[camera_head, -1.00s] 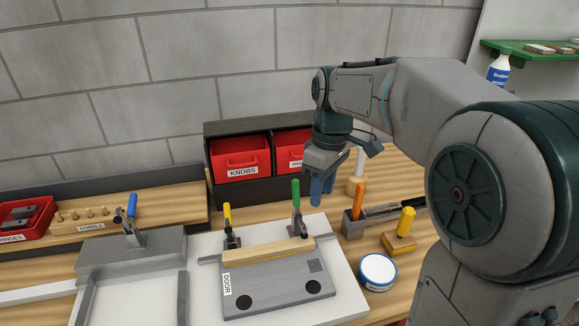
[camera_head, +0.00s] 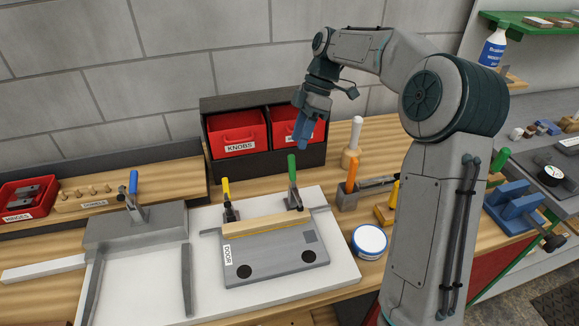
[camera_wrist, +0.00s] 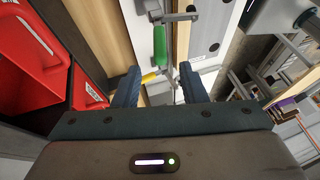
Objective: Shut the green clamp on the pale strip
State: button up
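The green clamp (camera_head: 292,190) stands at the right end of the pale strip (camera_head: 254,226), its green handle upright. The strip lies along the back edge of the grey door panel (camera_head: 270,262). A yellow-handled clamp (camera_head: 229,207) stands at the strip's left end, handle also upright. My gripper (camera_head: 303,132) hangs above and behind the green clamp, apart from it, in front of the red bins. In the wrist view my gripper (camera_wrist: 160,84) is open and empty, with the green handle (camera_wrist: 159,45) ahead of the gap between its fingers. Whether the clamp's pad touches the strip is unclear.
Red bins, one labelled KNOBS (camera_head: 237,135), stand close behind my gripper. A blue-handled clamp (camera_head: 133,200) is on a grey fixture at left. An orange-handled tool (camera_head: 352,175), a white-topped wooden piece (camera_head: 354,140) and a round white tin (camera_head: 369,242) stand at right.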

aim_at(289, 168)
jog(key=x, duration=0.9)
jog(key=shift+f+p, duration=0.15)
jog(key=shift+p, duration=0.25)
grip_shut()
jog(key=shift+a, duration=0.1)
